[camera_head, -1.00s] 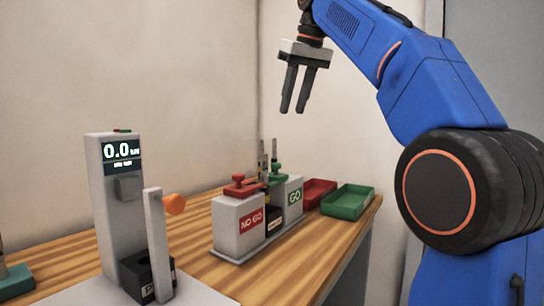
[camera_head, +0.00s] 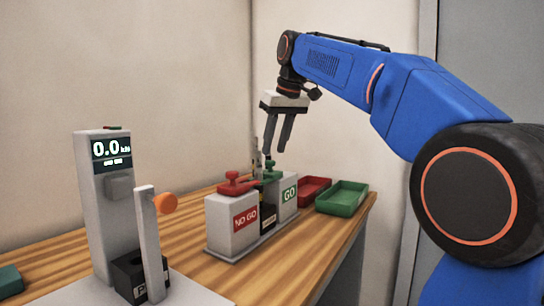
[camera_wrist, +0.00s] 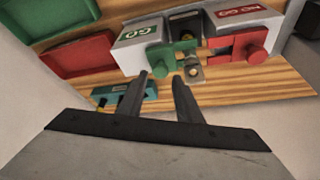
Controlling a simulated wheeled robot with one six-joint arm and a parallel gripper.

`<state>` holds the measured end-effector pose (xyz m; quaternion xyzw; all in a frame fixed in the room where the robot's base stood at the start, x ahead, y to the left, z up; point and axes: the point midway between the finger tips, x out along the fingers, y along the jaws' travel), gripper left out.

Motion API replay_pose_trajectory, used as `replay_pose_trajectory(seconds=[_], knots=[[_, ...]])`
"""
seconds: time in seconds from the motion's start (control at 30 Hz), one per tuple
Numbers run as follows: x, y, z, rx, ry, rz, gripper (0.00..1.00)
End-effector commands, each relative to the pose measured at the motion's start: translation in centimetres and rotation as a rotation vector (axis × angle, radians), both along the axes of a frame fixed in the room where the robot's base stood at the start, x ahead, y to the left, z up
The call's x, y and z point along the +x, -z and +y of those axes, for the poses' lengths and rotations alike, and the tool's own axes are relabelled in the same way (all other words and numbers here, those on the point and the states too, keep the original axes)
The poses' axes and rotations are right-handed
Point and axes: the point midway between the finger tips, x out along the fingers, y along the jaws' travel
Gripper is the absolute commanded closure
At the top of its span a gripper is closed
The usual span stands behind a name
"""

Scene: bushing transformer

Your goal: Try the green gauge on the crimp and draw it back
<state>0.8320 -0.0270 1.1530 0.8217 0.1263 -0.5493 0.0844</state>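The green gauge (camera_head: 269,172) sits on the white block labelled GO (camera_head: 290,195); its green handle also shows in the wrist view (camera_wrist: 166,55). Between the GO block and the NO GO block stands a small dark holder (camera_head: 268,216) with an upright metallic piece, which may be the crimp (camera_wrist: 194,72). My gripper (camera_head: 274,150) is open and empty, fingers pointing down, just above and behind the green gauge in the head view. In the wrist view its fingertips (camera_wrist: 160,80) are apart, close to the green handle. Whether they touch it I cannot tell.
The red gauge (camera_head: 238,182) sits on the NO GO block (camera_head: 232,224). A red tray (camera_head: 313,188) and a green tray (camera_head: 342,198) lie to the right. A grey tester with a display (camera_head: 108,200) and lever stands at left. A teal block (camera_wrist: 125,95) is near the fingers.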

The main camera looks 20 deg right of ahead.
Motion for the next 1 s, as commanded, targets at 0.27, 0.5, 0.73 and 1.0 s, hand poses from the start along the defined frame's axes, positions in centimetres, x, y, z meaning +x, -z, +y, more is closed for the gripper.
replay_pose_trajectory(seconds=[0.27,0.5,0.73,1.0], knots=[[1.2,3.1,0.4,0.0,0.0,0.001,0.68],[1.4,3.7,0.5,0.0,0.0,0.0,0.68],[1.4,3.7,0.5,0.0,0.0,-0.001,0.8],[1.6,3.7,0.3,0.0,0.0,0.0,1.0]])
